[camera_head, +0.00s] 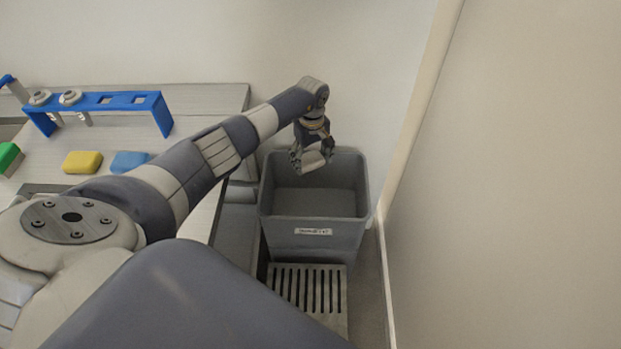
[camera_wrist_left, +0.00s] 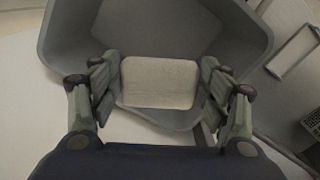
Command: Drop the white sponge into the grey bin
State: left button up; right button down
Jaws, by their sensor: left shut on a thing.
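The white sponge (camera_wrist_left: 160,82) is between the fingers of my left gripper (camera_wrist_left: 160,85) in the left wrist view, and the gripper is shut on it. In the head view my left gripper (camera_head: 312,158) hangs over the back left part of the open grey bin (camera_head: 314,236), with the pale sponge (camera_head: 313,162) at its fingertips. The bin stands on the floor, with a label on its front. Its floor and walls show inside in the left wrist view (camera_wrist_left: 75,45), below the sponge. My right gripper is not in view.
A table at the left holds a yellow sponge (camera_head: 82,162), a blue sponge (camera_head: 129,161), a green block (camera_head: 9,157) and a blue rack (camera_head: 100,101). A slatted grate (camera_head: 308,287) lies before the bin. A wall (camera_head: 500,200) stands close at the right.

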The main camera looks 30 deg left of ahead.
pick_arm(q)
jog(key=shift+f+b, duration=1)
jog(key=shift+f, duration=0.95)
jog(key=o, duration=1)
jog(key=shift+r, duration=0.1)
jog(key=shift+o, duration=0.2)
jog(key=shift+r, duration=0.1)
notch_tip(320, 180, up, 12)
jog(key=shift+f, duration=0.1)
